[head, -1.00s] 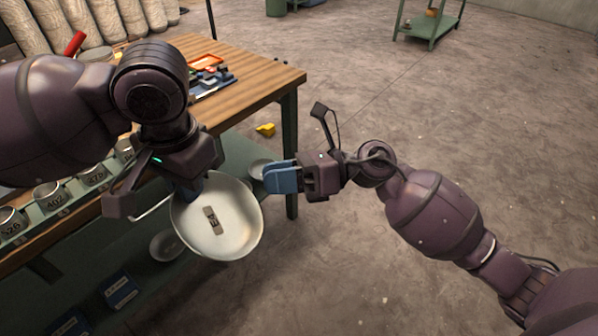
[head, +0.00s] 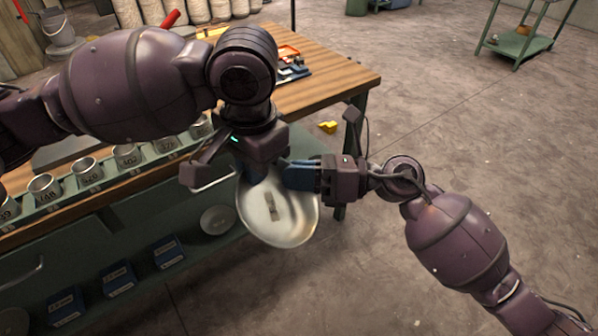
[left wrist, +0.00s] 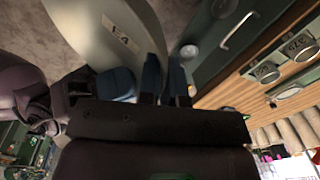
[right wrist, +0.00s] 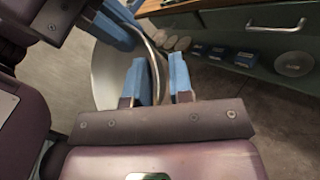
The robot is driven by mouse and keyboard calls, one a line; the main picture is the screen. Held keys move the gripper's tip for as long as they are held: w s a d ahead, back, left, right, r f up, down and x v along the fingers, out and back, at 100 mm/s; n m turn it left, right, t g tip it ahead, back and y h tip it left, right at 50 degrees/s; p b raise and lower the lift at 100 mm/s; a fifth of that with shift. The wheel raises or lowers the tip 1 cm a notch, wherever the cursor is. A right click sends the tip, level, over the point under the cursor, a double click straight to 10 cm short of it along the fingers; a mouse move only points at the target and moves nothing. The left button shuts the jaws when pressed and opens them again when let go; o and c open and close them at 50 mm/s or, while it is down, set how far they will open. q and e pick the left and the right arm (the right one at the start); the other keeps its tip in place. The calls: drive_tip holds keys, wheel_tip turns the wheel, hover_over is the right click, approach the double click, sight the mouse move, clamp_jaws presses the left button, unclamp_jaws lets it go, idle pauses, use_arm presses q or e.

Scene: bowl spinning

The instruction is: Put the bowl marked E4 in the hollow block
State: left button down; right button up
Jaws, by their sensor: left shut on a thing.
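The shallow, pale metallic bowl marked E4 (head: 277,218) hangs tilted in the air, its tag facing the head camera. It also shows in the left wrist view (left wrist: 100,35), where E4 is readable. My left gripper (left wrist: 165,78) is shut on its rim. My right gripper (head: 290,175) is at the bowl's upper right edge. In the right wrist view its blue fingers (right wrist: 160,78) stand apart, with the rim between them; contact is unclear. The left fingers (right wrist: 115,25) are close by. I cannot make out a hollow block.
A wooden-topped green workbench (head: 325,83) stands behind the arms. Several labelled metal cups (head: 126,156) line its front. Blue boxes (head: 118,278) and a pale dish (head: 217,220) are on the lower shelf. The right floor is open.

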drive_tip(key=shift+w, duration=0.1)
clamp_jaws()
use_arm(q)
drive_tip(key=c, duration=1.2)
unclamp_jaws()
drive_tip(key=shift+r, duration=0.1)
